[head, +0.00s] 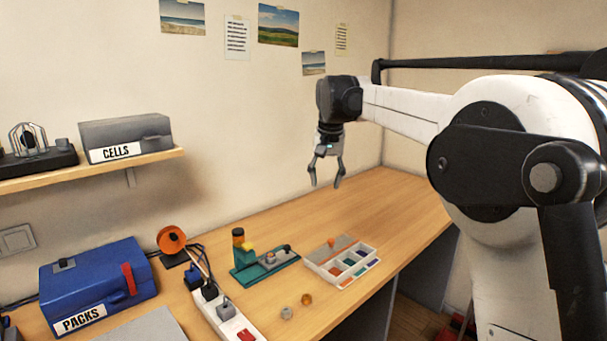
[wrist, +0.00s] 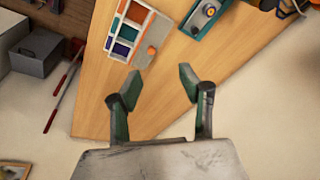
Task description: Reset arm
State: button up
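My gripper (head: 325,184) hangs from my raised arm, high above the wooden workbench (head: 400,210), with its fingers pointing down. In the wrist view my gripper (wrist: 160,82) shows its two fingers spread apart with nothing between them. It touches nothing. Below it on the bench is a pale parts tray (head: 345,281) with coloured compartments; the tray also shows in the wrist view (wrist: 112,50). Left of the tray stands a teal fixture (head: 244,273) with an orange-topped post and a grey part; it shows partly in the wrist view (wrist: 189,27).
A power strip (head: 222,318), a blue PACKS box (head: 95,281) and an orange spool (head: 171,240) stand at the left. Two small round parts (head: 287,312) lie near the front edge. A shelf with a CELLS box (head: 125,138) is on the wall. The bench's far right is clear.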

jog(key=s+d+r+t, duration=0.1)
jog(key=s+d, duration=0.4)
jog(key=s, duration=0.6)
jog(key=s+d+r+t, duration=0.1)
jog(key=s+d, duration=0.3)
jog(key=s, duration=0.8)
jog(key=s+d+f+t, duration=0.1)
jog(key=s+d+f, duration=0.1)
jog(key=s+f, duration=0.5)
jog(key=s+d+f+n+t, duration=0.1)
jog(key=s+d+f, duration=0.2)
jog(key=s+f, duration=0.4)
jog(key=s, duration=0.7)
jog(key=shift+t, duration=0.3)
